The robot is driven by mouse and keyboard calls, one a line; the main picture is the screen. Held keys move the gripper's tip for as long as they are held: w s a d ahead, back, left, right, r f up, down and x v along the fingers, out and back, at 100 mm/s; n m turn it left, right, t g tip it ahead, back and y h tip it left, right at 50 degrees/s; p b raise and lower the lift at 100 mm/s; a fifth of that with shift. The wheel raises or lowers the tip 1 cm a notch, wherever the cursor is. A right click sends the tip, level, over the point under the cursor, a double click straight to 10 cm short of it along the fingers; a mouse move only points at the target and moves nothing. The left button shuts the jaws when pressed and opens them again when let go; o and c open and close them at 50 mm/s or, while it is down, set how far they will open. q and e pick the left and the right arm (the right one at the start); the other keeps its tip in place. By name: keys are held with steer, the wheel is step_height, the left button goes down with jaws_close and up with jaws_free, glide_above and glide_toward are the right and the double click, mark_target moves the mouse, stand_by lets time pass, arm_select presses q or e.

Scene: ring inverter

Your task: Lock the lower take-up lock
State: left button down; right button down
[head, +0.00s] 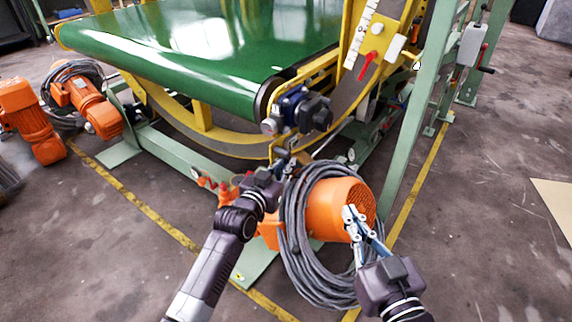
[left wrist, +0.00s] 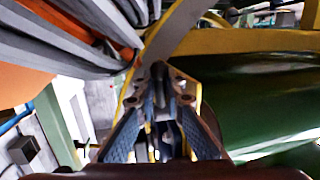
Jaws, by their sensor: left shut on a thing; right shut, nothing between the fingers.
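My left gripper (head: 283,160) reaches in below the near corner of the green belt, by the yellow frame. In the left wrist view its fingers (left wrist: 158,85) are closed on a small dark part (left wrist: 158,72), which looks like a lock handle; the fingers hide most of it. I cannot tell its lock position. Above the gripper in the head view, a blue and black take-up unit (head: 303,108) sits at the end of the belt roller. My right gripper (head: 352,218) is shut and empty, in front of the orange motor.
The orange motor (head: 335,205) with a coiled grey cable (head: 292,235) stands close to both grippers. A green post (head: 408,130) rises to the right. The green belt (head: 200,50) fills the back. Open floor lies at right.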

arm_select(q)
steer(key=c, duration=2.3)
jaws_free()
steer(key=shift+o, duration=0.2)
steer(key=v, duration=1.2)
steer(key=shift+s, duration=0.15)
